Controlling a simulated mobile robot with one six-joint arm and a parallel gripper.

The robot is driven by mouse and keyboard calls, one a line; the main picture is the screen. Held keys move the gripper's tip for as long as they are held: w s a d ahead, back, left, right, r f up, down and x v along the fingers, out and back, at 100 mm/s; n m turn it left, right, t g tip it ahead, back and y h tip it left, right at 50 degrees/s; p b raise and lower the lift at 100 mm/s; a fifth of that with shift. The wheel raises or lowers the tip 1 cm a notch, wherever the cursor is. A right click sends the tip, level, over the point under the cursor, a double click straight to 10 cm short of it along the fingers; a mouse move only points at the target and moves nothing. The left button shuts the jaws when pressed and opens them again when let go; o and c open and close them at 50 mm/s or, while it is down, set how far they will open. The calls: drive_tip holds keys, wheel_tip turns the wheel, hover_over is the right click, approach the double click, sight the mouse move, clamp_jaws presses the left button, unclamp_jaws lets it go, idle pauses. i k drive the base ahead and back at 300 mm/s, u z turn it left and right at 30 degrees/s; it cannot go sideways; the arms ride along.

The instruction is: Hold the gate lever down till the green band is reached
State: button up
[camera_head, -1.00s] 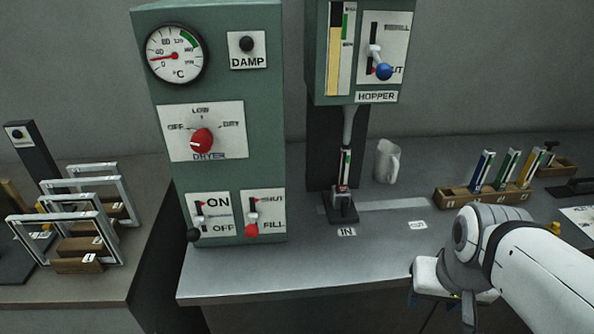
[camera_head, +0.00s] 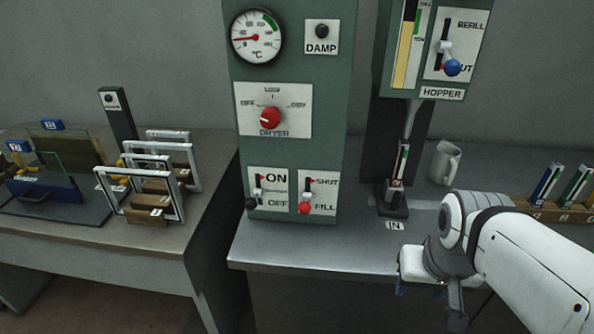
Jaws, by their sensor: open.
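The lever with the red knob (camera_head: 305,208) sits on the SHUT/FILL plate (camera_head: 327,190) low on the green cabinet. Its knob hangs near the FILL label; I cannot tell the exact lever setting. A slim tube (camera_head: 401,163) with a green band near its top stands in a dark holder (camera_head: 392,207) under the hopper spout, behind the IN label. Its fill level is too small to read. My gripper (camera_head: 430,292) is open and empty in front of the bench edge, to the right of and lower in view than the lever, touching nothing. Its fingertips are partly hidden.
The hopper (camera_head: 442,93) has a blue-knobbed lever (camera_head: 452,67). A dial (camera_head: 257,37), a red dryer knob (camera_head: 270,118) and a black-knobbed ON/OFF lever (camera_head: 251,204) are on the cabinet. A mug (camera_head: 446,162) and a tube rack (camera_head: 560,212) stand right.

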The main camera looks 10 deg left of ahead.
sight(304, 208)
drive_tip(key=u, duration=0.8)
drive_tip(key=k, duration=1.35)
drive_tip(key=u, duration=0.55)
drive_tip(key=i, duration=1.9)
drive_tip(key=z, duration=0.75)
